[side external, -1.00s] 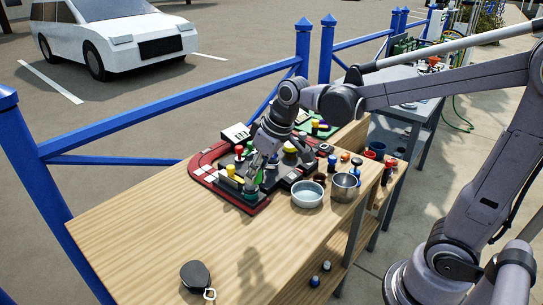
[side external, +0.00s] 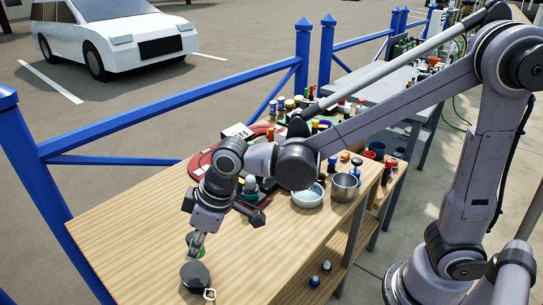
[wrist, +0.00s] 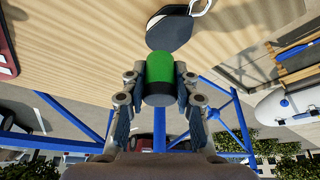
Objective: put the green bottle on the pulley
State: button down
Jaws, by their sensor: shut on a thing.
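The green bottle (wrist: 159,68) with a dark end is between the fingers of my gripper (wrist: 158,95) in the wrist view. My gripper (side external: 196,243) is shut on it, and a bit of the green bottle (side external: 201,252) shows below the fingers in the side view. The pulley (side external: 194,278), a dark rounded block with a metal loop, lies on the table near its front edge. It also shows in the wrist view (wrist: 168,34), just beyond the bottle. The bottle is over or just behind the pulley; I cannot tell whether they touch.
A red-edged tray (side external: 200,163) with several items lies farther back, partly hidden by my arm. A light bowl (side external: 308,196) and a metal bowl (side external: 345,187) stand at the right edge. The wooden table (side external: 125,222) is clear on the left. A blue railing (side external: 170,120) runs behind.

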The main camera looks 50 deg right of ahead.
aim_at(197, 275)
jog(key=shift+a+f, duration=0.7)
jog(key=shift+a, duration=0.25)
jog(key=shift+f, duration=1.85)
jog(key=shift+f, duration=0.1)
jog(key=c, duration=1)
grip_release()
jog(key=v, duration=1.2)
jog(key=s+d+m+t+h, duration=0.1)
jog(key=s+d+m, duration=0.1)
jog(key=d, duration=0.5)
jog(key=s+d+f+m+t+h, duration=0.1)
jog(key=s+d+m, duration=0.1)
jog(key=d, duration=0.5)
jog(key=s+d+m+t, duration=0.1)
jog(key=s+d+m, duration=0.1)
jog(key=d, duration=0.6)
jog(key=shift+f+m+t+h, duration=0.3)
jog(key=shift+m+h, duration=0.1)
jog(key=shift+m, duration=0.2)
